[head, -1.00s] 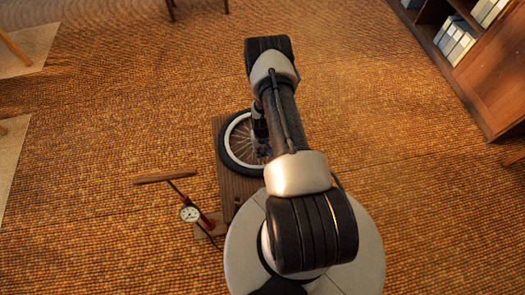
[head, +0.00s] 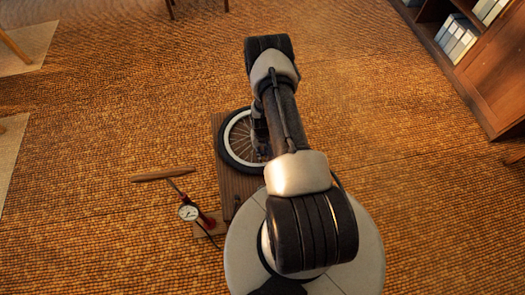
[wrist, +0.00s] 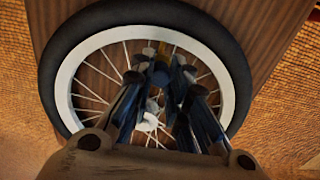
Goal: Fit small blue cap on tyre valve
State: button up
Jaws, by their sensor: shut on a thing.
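A spoked wheel with a black tyre (wrist: 58,62) and a pale rim (wrist: 66,88) lies flat on a wooden board. It also shows in the head view, where its tyre (head: 222,146) is partly covered by my arm. In the wrist view my gripper (wrist: 161,74) is over the wheel, its fingertips close together near the far side of the rim. It is shut on a small bluish piece, seemingly the blue cap (wrist: 161,73), mostly hidden by the fingers. A yellowish stub, perhaps the valve (wrist: 163,50), shows just beyond the tips. Whether they touch is unclear.
The wooden board (head: 230,187) lies on a woven carpet. A bookcase (head: 490,75) is at the right. Carpet on both sides is open.

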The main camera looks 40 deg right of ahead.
jog(key=shift+f+b, duration=0.5)
jog(key=shift+f, duration=0.05)
jog(key=o, duration=0.7)
jog(key=shift+o, duration=0.2)
jog(key=shift+r, duration=0.1)
notch_tip(320, 180, up, 12)
